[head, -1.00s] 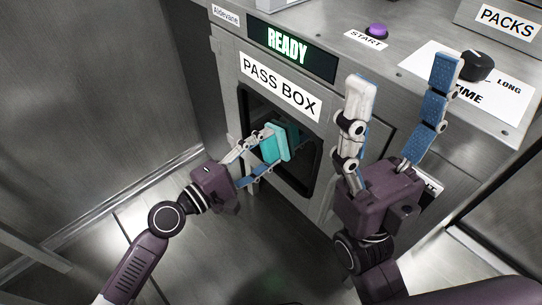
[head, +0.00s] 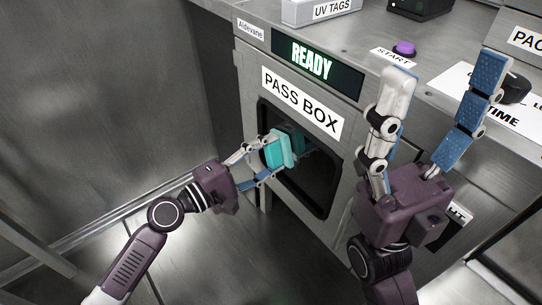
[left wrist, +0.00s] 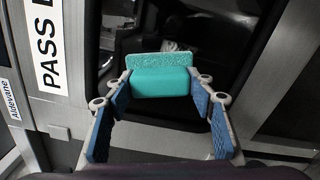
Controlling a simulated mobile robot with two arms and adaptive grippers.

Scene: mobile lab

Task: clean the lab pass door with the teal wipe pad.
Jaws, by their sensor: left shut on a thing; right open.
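The pass door (head: 318,188) is a dark glass panel in a metal frame, on the front of the box under the PASS BOX label. It looks shut. The teal wipe pad (head: 273,155) is in front of the glass, near its upper left part. My left gripper (head: 264,162) is shut on the pad, which also shows between the fingers in the left wrist view (left wrist: 160,82). The pad's face is toward the glass; I cannot tell whether it touches. A teal reflection shows behind it. My right gripper (head: 445,78) is open and empty, raised before the box's right side.
A READY display (head: 316,66) sits above the door. On the counter are a purple START button (head: 404,48), a black dial (head: 515,89), a UV TAGS box (head: 322,10) and a PACKS box (head: 528,42). Floor left of the box is clear.

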